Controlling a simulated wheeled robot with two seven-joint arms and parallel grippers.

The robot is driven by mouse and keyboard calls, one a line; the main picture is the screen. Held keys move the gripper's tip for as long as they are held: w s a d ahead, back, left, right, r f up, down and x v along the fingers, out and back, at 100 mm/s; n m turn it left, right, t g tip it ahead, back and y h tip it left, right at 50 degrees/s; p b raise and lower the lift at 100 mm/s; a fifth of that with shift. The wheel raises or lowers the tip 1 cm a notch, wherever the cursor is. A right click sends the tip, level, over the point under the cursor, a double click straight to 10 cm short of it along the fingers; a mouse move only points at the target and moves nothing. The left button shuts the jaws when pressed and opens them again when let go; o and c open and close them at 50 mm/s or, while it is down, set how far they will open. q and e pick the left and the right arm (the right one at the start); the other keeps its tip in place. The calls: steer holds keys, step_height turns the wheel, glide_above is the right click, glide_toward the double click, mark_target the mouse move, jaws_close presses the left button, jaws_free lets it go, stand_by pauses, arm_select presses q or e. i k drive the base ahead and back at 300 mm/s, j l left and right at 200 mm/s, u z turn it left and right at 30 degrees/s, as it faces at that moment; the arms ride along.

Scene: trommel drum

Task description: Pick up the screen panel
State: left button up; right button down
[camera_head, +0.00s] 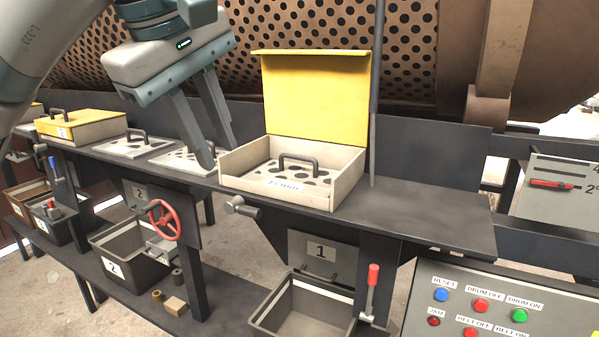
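A screen panel (258,178) with round holes and a dark handle (298,160) lies inside an open box (330,185) at the middle. A label on the panel's front is too small to read. The box's yellow lid (315,97) stands upright at the back. Two more grey panels lie on the shelf to the left: one with a handle (133,150), and one with holes (178,162), partly hidden by my gripper. My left gripper (218,155) points down over that second panel, left of the box. Its fingers are apart with nothing seen between them. My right gripper is out of view.
A closed yellow-lidded box (85,128) stands at the far left. The perforated drum (405,50) rises behind. The shelf right of the box (430,215) is bare. Below are a red handwheel (164,220), a red-handled lever (372,285), bins and a button panel (500,310).

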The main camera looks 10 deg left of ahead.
mark_target(316, 181)
steer(key=i+l, duration=0.15)
steer(key=i, duration=0.35)
steer(key=i+l, duration=0.15)
steer(key=i, duration=0.35)
